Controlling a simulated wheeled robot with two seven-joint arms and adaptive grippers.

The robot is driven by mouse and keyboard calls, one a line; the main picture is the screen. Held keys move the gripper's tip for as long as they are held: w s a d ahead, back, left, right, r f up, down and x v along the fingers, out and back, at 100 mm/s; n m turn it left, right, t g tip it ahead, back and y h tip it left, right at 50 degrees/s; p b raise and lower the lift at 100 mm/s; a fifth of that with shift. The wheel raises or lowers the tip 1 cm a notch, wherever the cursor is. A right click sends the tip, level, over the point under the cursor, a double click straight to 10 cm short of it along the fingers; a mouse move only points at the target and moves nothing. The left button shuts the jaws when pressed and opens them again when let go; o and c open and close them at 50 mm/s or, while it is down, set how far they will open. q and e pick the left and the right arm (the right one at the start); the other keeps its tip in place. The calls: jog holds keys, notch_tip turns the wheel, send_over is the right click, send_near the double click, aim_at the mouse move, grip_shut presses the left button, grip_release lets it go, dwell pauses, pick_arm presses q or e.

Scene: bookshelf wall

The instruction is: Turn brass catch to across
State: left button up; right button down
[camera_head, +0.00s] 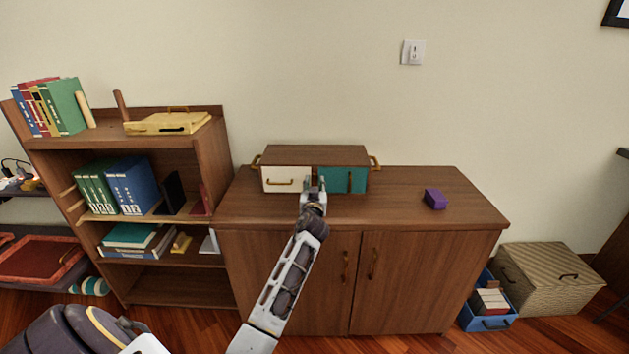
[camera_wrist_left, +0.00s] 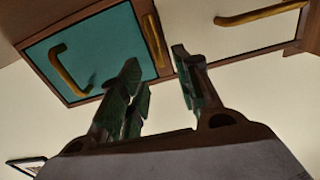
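The brass catch (camera_wrist_left: 153,42) is a narrow bar on the divider between the teal and cream drawer fronts. In the left wrist view it lies along the divider. In the head view it is hidden behind my gripper. The teal front (camera_head: 335,181) and cream front (camera_head: 275,180) belong to a wooden box on the cabinet. My left gripper (camera_head: 314,182) is in front of the divider. In the left wrist view its fingers (camera_wrist_left: 155,62) are open and apart, with the catch showing between the tips. I cannot tell whether they touch it. My right gripper is not in view.
The wooden box (camera_head: 315,154) has brass handles on its fronts and sides. A purple block (camera_head: 435,198) sits to the right on the cabinet top (camera_head: 400,212). A bookshelf (camera_head: 165,141) stands left; a blue bin (camera_head: 487,322) and woven box (camera_head: 548,280) stand right on the floor.

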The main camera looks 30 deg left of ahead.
aim_at(315, 177)
pick_arm(q)
jog(key=shift+x, duration=2.05)
jog(key=shift+c, duration=0.3)
grip_shut()
